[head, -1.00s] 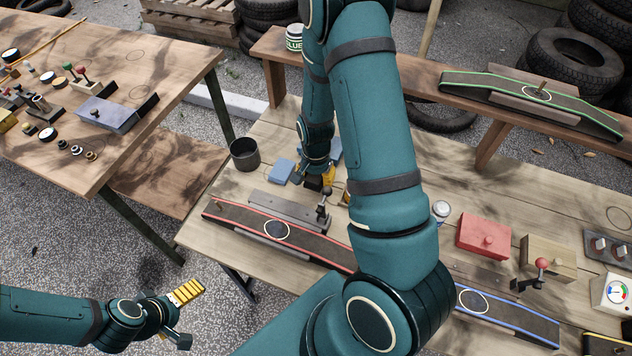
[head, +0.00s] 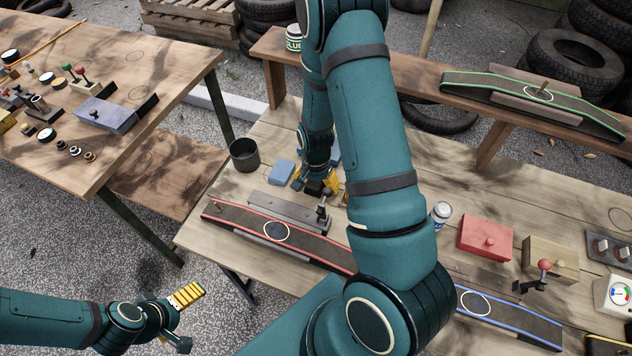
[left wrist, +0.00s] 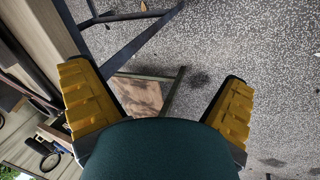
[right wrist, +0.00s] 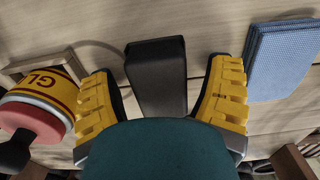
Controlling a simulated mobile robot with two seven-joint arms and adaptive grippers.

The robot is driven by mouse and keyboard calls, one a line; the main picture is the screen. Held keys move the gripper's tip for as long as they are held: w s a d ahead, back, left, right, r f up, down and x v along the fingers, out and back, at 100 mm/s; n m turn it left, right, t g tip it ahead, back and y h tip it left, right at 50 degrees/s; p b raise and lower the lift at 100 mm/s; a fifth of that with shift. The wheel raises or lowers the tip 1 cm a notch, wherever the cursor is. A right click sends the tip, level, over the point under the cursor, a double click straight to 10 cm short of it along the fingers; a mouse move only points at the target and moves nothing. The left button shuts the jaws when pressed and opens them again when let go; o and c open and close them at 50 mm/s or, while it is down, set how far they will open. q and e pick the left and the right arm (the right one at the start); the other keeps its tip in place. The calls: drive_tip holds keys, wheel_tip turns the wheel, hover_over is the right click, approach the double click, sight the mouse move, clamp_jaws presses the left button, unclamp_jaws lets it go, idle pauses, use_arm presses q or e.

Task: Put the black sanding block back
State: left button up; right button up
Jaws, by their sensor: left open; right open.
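The black sanding block (right wrist: 157,75) stands on the wooden bench between the two yellow fingers of my right gripper (right wrist: 163,95) in the right wrist view. The fingers are open, with gaps visible on both sides of the block. In the head view my right gripper (head: 316,182) is low over the bench behind the grey metal bar, with the dark block (head: 315,187) partly hidden at its fingers. My left gripper (head: 180,318) is open and empty over the gravel at lower left; its spread fingers also show in the left wrist view (left wrist: 160,103).
A dark cup (head: 244,155), a grey bar (head: 288,211) and the red-edged belt (head: 240,220) are nearby. My right arm hides the bench's middle.

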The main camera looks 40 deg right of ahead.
wheel_tip(320, 180, up, 12)
drive_tip(key=p, duration=0.3)
drive_tip(key=shift+r, duration=0.15)
idle(0.4)
